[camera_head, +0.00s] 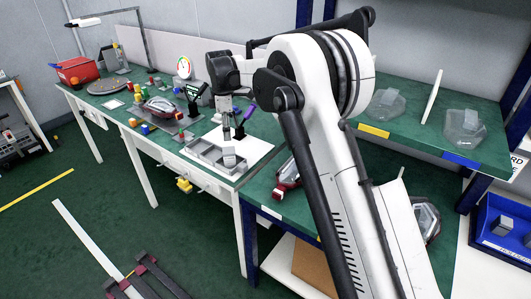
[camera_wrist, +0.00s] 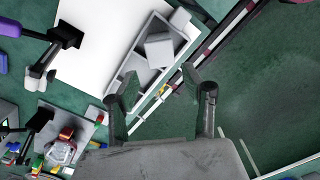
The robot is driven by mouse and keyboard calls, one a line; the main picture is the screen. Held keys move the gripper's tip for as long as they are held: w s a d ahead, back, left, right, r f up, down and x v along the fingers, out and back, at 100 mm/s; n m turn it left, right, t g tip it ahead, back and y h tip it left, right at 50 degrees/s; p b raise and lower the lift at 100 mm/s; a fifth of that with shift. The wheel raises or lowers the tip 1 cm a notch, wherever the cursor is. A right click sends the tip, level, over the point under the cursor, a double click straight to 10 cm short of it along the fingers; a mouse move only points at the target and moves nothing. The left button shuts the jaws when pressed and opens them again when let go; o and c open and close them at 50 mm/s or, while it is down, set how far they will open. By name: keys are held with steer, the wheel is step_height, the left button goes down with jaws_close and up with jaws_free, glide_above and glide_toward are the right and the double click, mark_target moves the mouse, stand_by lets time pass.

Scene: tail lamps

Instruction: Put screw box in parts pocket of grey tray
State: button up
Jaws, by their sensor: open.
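The grey tray (camera_head: 203,158) lies near the front edge of the green workbench, and its divided pockets also show in the wrist view (camera_wrist: 132,66). A light grey block-shaped box (camera_head: 228,157), which seems to be the screw box, sits at the tray's right part. In the wrist view the box (camera_wrist: 159,48) appears inside one tray pocket and looks tilted. I cannot read which pocket is the parts pocket. My gripper (camera_wrist: 163,100) is open, with nothing between its fingers. It is above the tray area, apart from the box.
A white sheet (camera_wrist: 90,35) lies beside the tray. Black clamp-like tools (camera_head: 193,93) stand behind it. A tail lamp (camera_head: 160,106) and several coloured parts are farther left on the bench. A lower green shelf and a blue rack are at the right.

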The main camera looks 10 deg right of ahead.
steer(key=s+d+r+m+t, duration=0.2)
steer(key=s+d+r+m, duration=0.2)
steer(key=s+d+r, duration=0.4)
steer(key=s+d+r+m+t, duration=0.1)
steer(key=s+d+r+m, duration=0.45)
steer(key=s+r, duration=0.4)
steer(key=s+d+f+m+t, duration=0.1)
steer(key=s+d+f+m, duration=0.1)
steer(key=s, duration=0.7)
steer(key=s+d+f+m+t, duration=0.1)
steer(key=s+d+f+m, duration=0.2)
steer(key=s, duration=0.6)
steer(key=s+d+f+m+t, duration=0.2)
steer(key=s+d+f+m, duration=0.1)
steer(key=s, duration=0.6)
steer(key=shift+s+d+m, duration=0.4)
steer(key=shift+d+m, duration=0.15)
steer(key=shift+d, duration=0.5)
